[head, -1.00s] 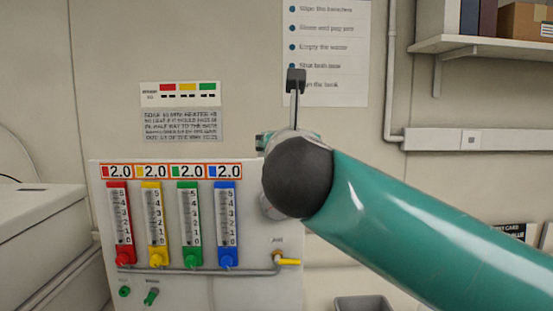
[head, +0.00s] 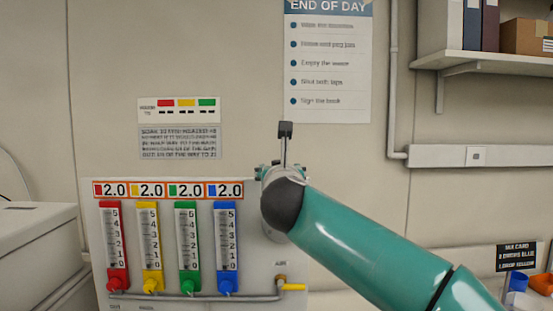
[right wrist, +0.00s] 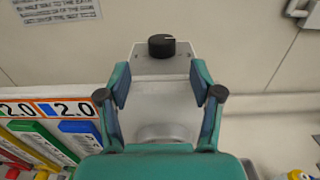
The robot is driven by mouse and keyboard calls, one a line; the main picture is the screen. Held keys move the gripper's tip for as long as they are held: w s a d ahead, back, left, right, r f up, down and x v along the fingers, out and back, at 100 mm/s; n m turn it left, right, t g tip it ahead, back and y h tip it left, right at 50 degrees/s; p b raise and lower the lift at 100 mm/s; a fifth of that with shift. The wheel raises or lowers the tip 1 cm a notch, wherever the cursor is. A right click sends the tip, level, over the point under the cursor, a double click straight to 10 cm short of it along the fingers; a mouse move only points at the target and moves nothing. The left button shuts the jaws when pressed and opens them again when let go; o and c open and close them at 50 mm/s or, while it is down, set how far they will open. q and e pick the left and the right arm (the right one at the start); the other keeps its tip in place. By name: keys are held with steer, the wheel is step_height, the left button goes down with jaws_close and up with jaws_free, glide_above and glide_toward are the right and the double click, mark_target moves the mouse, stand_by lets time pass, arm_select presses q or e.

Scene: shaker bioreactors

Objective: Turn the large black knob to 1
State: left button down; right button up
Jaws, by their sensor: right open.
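The large black knob (right wrist: 161,46) sits on a pale box-like housing (right wrist: 140,68) in the right wrist view. A short white mark on it points to the right. My right gripper (right wrist: 160,84) is open, its two teal fingers spread on either side of the housing's front, with the knob beyond the fingertips and apart from them. Nothing is held. No scale numbers are readable around the knob. My left gripper is out of view.
Red, yellow, green and blue flow tubes (head: 187,248) stand on a white panel (head: 92,215) left of my right arm, under 2.0 displays. A yellow-handled tap (head: 293,287) is just below my wrist. A shelf (head: 485,60) is at upper right.

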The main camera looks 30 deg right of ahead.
steer(key=p+x, duration=0.2)
steer(key=x, duration=0.4)
steer(key=shift+w+d, duration=0.15)
steer(key=c, duration=1.1)
steer(key=shift+d+r+n+t+y+p, duration=0.2)
steer(key=shift+n+t+y+p, duration=0.2)
steer(key=shift+n+y+p, duration=0.35)
steer(key=shift+c, duration=0.2)
steer(key=shift+d+n+t+y+p, duration=0.1)
steer(key=shift+n+t+y+p, duration=0.2)
steer(key=shift+n+y+p, duration=0.6)
steer(key=shift+f+y, duration=0.1)
steer(key=shift+y, duration=0.55)
